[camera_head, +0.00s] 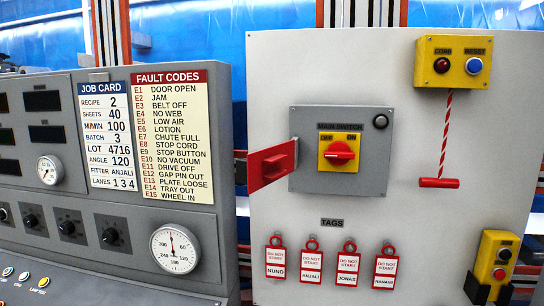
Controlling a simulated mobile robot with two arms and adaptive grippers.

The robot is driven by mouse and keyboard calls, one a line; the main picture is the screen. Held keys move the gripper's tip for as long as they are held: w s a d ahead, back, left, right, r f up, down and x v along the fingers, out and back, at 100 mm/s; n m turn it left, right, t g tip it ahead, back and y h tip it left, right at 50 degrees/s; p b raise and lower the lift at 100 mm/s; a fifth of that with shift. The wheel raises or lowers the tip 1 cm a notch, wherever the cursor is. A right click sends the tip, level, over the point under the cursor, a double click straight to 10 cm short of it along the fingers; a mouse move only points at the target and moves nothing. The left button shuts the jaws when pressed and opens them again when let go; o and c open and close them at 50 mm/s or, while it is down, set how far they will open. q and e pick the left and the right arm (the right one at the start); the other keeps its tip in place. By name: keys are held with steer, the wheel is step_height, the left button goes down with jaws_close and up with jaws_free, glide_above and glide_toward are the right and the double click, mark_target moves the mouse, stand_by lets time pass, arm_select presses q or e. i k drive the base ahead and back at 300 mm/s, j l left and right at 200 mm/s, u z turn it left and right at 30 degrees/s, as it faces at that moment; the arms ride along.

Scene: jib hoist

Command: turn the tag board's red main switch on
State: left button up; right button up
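The tag board (410,215) is a light grey panel on the right side of the head view. The main switch is a red rotary knob (339,153) on a yellow plate (326,164), set in a grey box (372,170) labelled MAIN SWITCH. The plate has a label at each upper corner, and the right one reads ON. The knob's grip looks roughly horizontal; I cannot tell its exact setting. A red flap (270,164) sticks out from the box's left side, clear of the knob. Neither of my grippers is in view.
Several red-topped DO NOT START tags, including the NUNG tag (276,261), hang below the box. A red pull handle (439,183) hangs on a cord under a yellow button box (451,62). A yellow pendant (494,265) is at lower right. A grey console (222,130) stands left.

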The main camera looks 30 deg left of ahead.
mark_target(339, 153)
steer(key=i+j+z, duration=0.15)
steer(key=j, duration=0.45)
steer(key=j+z, duration=0.15)
steer(key=j, duration=0.4)
steer(key=i+j+z, duration=0.2)
steer(key=j, duration=0.45)
steer(key=k, duration=0.1)
